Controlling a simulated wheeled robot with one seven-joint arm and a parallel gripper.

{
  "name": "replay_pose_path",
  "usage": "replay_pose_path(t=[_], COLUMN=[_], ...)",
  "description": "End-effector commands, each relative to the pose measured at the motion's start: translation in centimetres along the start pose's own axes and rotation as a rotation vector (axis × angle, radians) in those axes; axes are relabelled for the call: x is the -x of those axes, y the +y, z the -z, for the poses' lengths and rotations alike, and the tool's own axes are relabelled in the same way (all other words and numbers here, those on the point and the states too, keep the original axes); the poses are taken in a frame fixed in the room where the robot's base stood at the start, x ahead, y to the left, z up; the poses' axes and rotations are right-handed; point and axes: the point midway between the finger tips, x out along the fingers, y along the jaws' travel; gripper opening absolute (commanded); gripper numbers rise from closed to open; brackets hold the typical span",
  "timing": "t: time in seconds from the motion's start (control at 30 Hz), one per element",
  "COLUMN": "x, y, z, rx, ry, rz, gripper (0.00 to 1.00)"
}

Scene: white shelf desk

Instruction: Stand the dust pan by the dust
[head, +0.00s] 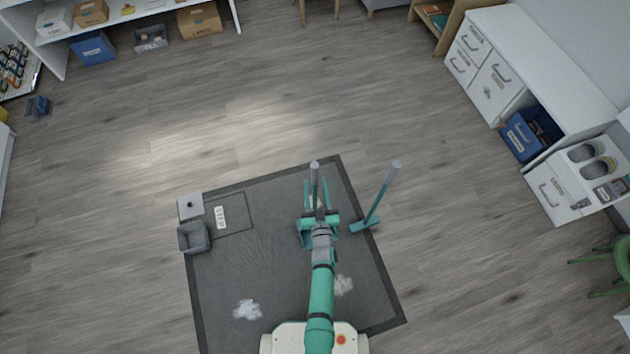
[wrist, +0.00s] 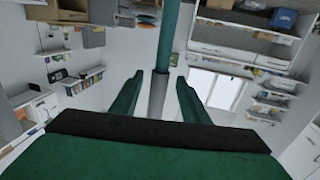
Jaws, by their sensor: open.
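The dust pan (head: 303,236) is teal with an upright handle with a grey top (head: 314,167). It stands on the dark mat, its pan partly hidden under my arm. My gripper (head: 316,184) is open, with a finger on each side of the handle. In the wrist view the handle (wrist: 158,94) shows between the spread fingers (wrist: 157,85), with gaps on both sides. One pale dust pile (head: 247,309) lies on the mat at the lower left. Another dust pile (head: 344,286) lies just right of my arm.
A teal broom (head: 375,207) with a grey-topped handle stands tilted at the mat's right edge. A grey bin (head: 193,238) and a white box (head: 190,206) are at the mat's left edge, near a labelled square (head: 221,216). White cabinets (head: 493,82) line the right. The mat's left middle is clear.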

Motion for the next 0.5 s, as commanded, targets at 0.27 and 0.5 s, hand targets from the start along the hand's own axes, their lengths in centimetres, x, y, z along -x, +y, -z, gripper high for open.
replay_pose_path(t=[0.27,0.5], x=[5.8,8.7], y=[-0.1,0.0], z=[-0.1,-0.1], rx=[0.000,0.000], ry=[-0.002,-0.002], rz=[0.001,0.000], gripper=[0.41,0.41])
